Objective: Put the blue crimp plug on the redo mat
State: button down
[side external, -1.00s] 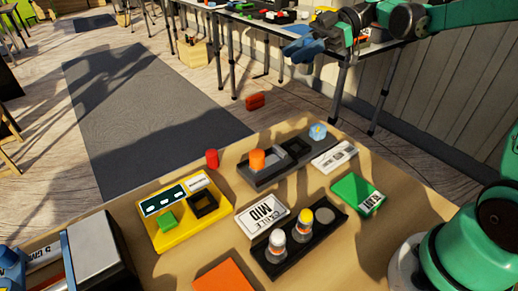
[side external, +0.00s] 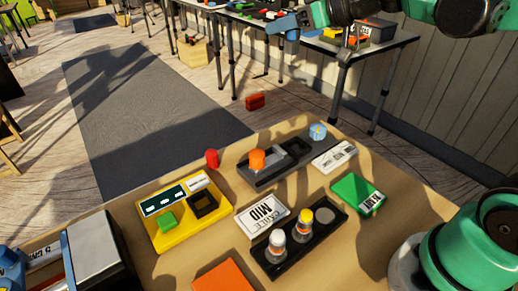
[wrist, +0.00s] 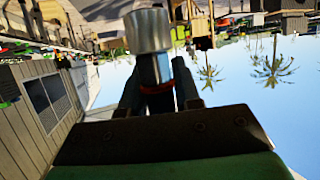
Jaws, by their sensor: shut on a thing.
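My gripper (wrist: 160,95) is shut on a blue plug with a red ring and a wide silver-grey end (wrist: 149,32), seen in the wrist view. A black rack (side external: 322,234) holds a white-topped plug (side external: 276,244) and a yellow-topped plug (side external: 304,222), with one empty round place.
A yellow tray (side external: 160,240), a white MID card (side external: 263,214) and a grey box (side external: 100,248) crowd the left and middle. A red cylinder (side external: 212,158) stands near the far edge.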

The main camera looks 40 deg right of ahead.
aim_at(290, 41)
jog(key=f+n+g+y, duration=0.1)
jog(key=n+g+y, duration=0.1)
jog(key=f+n+g+y, duration=0.1)
jog(key=n+g+y, duration=0.1)
jog(key=n, duration=0.1)
jog(key=d+n+g+y, duration=0.1)
jog(key=n+g+y, duration=0.1)
jog(key=n, duration=0.1)
jog(key=shift+s+f+y, duration=0.3)
jog(key=shift+f+y, duration=0.1)
jog(key=shift+s+d+f+n+g+y, duration=0.1)
jog(key=shift+s+d+n+g+y, duration=0.25)
jog(key=shift+n+g, duration=0.35)
jog(key=shift+s+d+f+n+g+y, duration=0.2)
jog(key=shift+s+n+g, duration=0.25)
jog(key=shift+g, duration=0.35)
notch_tip(290, 41, down, 19)
jog(key=shift+f, duration=0.2)
jog(key=shift+f, duration=0.2)
jog(key=c, duration=0.6)
grip_release()
